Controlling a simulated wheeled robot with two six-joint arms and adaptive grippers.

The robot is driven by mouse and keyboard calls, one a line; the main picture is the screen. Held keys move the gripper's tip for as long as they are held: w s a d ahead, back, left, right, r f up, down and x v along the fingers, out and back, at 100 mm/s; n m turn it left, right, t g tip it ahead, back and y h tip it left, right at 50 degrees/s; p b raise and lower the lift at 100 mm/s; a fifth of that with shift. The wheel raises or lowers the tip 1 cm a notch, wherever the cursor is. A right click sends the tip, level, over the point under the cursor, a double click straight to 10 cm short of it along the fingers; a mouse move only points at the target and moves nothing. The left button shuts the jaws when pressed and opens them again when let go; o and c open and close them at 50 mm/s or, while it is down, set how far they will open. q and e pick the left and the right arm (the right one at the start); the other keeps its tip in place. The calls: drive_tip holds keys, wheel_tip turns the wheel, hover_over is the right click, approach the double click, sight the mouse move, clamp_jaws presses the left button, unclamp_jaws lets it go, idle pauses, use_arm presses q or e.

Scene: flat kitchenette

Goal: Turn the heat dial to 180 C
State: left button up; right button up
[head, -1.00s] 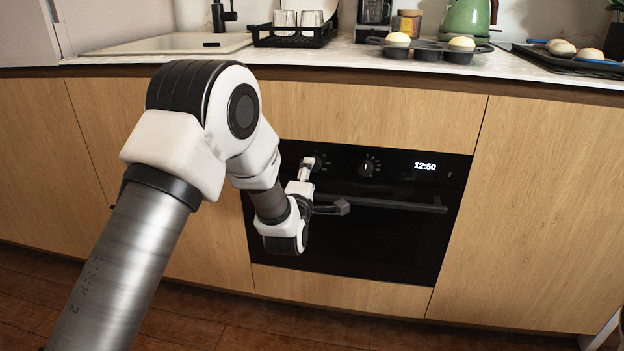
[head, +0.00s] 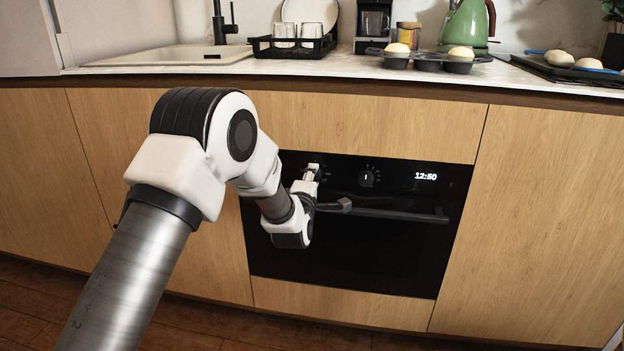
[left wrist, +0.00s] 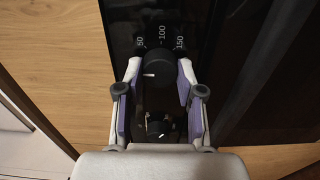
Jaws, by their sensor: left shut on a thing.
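The heat dial (left wrist: 158,72) is a black round knob on the black oven panel, with 50, 100 and 150 printed around its far side in the left wrist view. Its white pointer line faces the picture's left, and the numbers lie beyond the knob. My left gripper (left wrist: 159,72) is shut on this dial, one finger on each side. In the head view my left gripper (head: 312,169) is at the left part of the panel and hides the dial. My right gripper is in neither view.
Another dial (head: 366,178) and a lit 12:50 display (head: 426,176) are to the right. A small knob (left wrist: 158,130) shows between my fingers. The oven handle (head: 400,215) runs below my gripper. Wood fronts (head: 545,210) surround the oven.

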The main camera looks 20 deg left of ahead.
use_arm(q)
drive_tip(key=shift+m, duration=0.3)
drive_tip(key=shift+m+p, duration=8.7)
drive_tip(key=shift+m, duration=8.8)
drive_tip(key=o, duration=1.1)
